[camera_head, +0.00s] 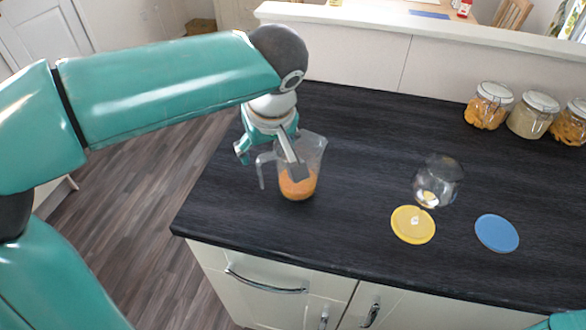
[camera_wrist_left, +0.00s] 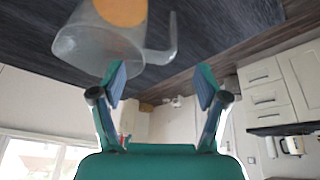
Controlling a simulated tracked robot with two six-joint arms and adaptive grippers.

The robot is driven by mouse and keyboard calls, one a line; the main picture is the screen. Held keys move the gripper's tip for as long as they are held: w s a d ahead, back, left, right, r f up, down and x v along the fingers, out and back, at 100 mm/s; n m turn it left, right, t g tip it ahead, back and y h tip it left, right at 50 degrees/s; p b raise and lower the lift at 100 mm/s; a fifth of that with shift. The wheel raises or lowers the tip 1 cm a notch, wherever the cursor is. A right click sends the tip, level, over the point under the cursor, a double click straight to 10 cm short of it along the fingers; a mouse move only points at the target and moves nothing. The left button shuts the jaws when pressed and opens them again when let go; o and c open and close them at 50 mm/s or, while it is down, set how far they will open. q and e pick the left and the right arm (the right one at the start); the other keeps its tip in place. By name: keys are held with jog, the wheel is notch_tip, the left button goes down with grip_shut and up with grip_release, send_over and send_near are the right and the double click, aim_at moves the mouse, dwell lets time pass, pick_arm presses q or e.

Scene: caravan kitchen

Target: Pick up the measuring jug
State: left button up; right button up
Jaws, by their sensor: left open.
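The clear measuring jug (camera_head: 312,152) stands upright on the dark counter, with orange contents in its lower part and its handle (camera_head: 263,172) towards the left. My left gripper (camera_head: 270,162) is open and empty above the handle side. One finger shows left of the jug and the other in front of its body; whether it touches cannot be told. In the left wrist view the jug (camera_wrist_left: 95,40) is at the upper left, with its handle beyond and between the open fingertips of my left gripper (camera_wrist_left: 161,82). My right gripper is not in view.
A clear glass vessel (camera_head: 438,180) stands right of the jug, near a yellow disc (camera_head: 413,225) and a blue disc (camera_head: 497,233). Several lidded jars (camera_head: 530,115) stand at the back right. The counter's left edge is close to the jug.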

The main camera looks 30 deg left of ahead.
aim_at(267, 159)
pick_arm(q)
jog(key=shift+x, duration=2.65)
jog(key=shift+s+d, duration=0.1)
grip_shut()
